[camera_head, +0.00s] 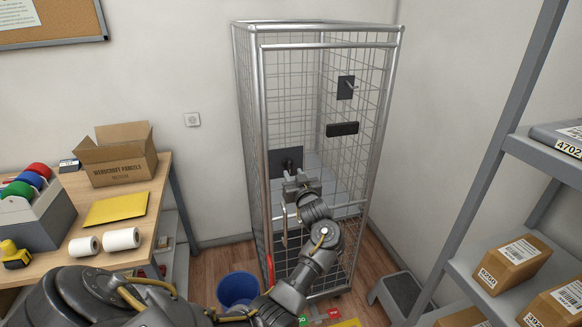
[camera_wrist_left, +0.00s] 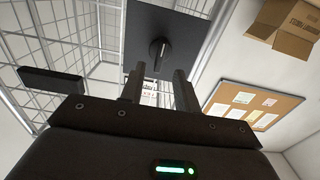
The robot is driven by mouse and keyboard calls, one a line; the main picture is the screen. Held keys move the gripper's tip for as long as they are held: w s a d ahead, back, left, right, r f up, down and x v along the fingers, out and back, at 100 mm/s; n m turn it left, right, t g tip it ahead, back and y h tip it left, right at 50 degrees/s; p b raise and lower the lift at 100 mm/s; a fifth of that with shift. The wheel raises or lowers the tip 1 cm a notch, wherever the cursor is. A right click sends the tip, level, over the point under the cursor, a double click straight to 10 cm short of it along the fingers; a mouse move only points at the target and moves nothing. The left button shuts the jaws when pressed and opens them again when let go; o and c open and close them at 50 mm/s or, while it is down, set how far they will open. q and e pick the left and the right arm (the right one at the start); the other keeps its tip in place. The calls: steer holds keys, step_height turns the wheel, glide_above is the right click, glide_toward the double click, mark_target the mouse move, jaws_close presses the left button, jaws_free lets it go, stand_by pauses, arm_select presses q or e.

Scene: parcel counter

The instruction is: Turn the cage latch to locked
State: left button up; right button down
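The cage latch is a small black knob (camera_head: 290,164) on a dark square plate (camera_head: 274,161) on the door side of the wire cage (camera_head: 258,90). My left gripper (camera_head: 297,180) is just in front of the plate, partly covering it. In the left wrist view the plate (camera_wrist_left: 190,32) and the knob (camera_wrist_left: 158,54) show beyond my fingertips (camera_wrist_left: 158,78). The two fingers are apart with nothing between them. The knob appears lined up with the gap, apart from the fingers. My right gripper is out of view.
A second dark plate with a handle (camera_head: 345,88) and a black block (camera_head: 342,129) are on the cage. A table (camera_head: 150,215) with an open carton (camera_head: 122,157) is left. A blue bin (camera_head: 238,289) stands on the floor. Shelves (camera_head: 470,275) with parcels are right.

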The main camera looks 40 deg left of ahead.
mark_target(290, 168)
arm_select(q)
steer(key=shift+p+x, duration=0.4)
steer(key=shift+x, duration=1.75)
jaws_close()
